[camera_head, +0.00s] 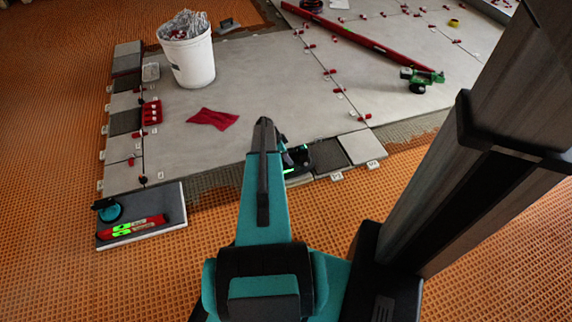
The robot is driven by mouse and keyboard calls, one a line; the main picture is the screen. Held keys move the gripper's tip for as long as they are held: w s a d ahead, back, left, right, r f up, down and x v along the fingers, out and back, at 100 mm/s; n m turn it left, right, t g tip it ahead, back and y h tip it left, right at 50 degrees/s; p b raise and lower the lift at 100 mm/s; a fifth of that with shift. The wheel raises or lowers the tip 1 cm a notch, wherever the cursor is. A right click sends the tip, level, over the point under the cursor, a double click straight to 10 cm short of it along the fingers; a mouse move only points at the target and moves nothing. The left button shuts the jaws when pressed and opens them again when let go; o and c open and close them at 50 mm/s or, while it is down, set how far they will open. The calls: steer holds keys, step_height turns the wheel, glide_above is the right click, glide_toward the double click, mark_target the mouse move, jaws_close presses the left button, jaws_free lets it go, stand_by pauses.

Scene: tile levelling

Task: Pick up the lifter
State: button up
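A small teal and black round tool (108,209), which looks like a suction lifter, sits on a loose grey tile (160,223) at the lower left. A green tool with black round parts (421,79) lies on the large tiles at the upper right; it could also be a lifter. My gripper (297,159) is at the front edge of the tiled floor, right of the tool on the loose tile and well apart from it. My teal arm partly hides it, and its fingers are not clear.
A white bucket (187,58), red cloth (212,119) and red tray (152,112) stand or lie on the tiles. A long red bar (350,36) crosses the back right. Orange matting (60,150) is bare at left.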

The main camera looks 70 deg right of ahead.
steer(key=shift+c, duration=0.5)
jaws_close()
steer(key=shift+r, duration=0.3)
step_height(320, 180, up, 3)
steer(key=shift+r+p, duration=0.15)
steer(key=shift+p, duration=0.8)
steer(key=shift+a+r, duration=0.1)
steer(key=shift+r, duration=0.25)
steer(key=s+a+p, duration=0.1)
steer(key=s+a, duration=0.2)
steer(key=a, duration=0.4)
steer(key=s+a+r+p, duration=0.1)
steer(key=s+a+p, duration=0.1)
steer(key=s+a, duration=0.2)
steer(key=shift+a, duration=1.5)
steer(key=shift+r, duration=0.2)
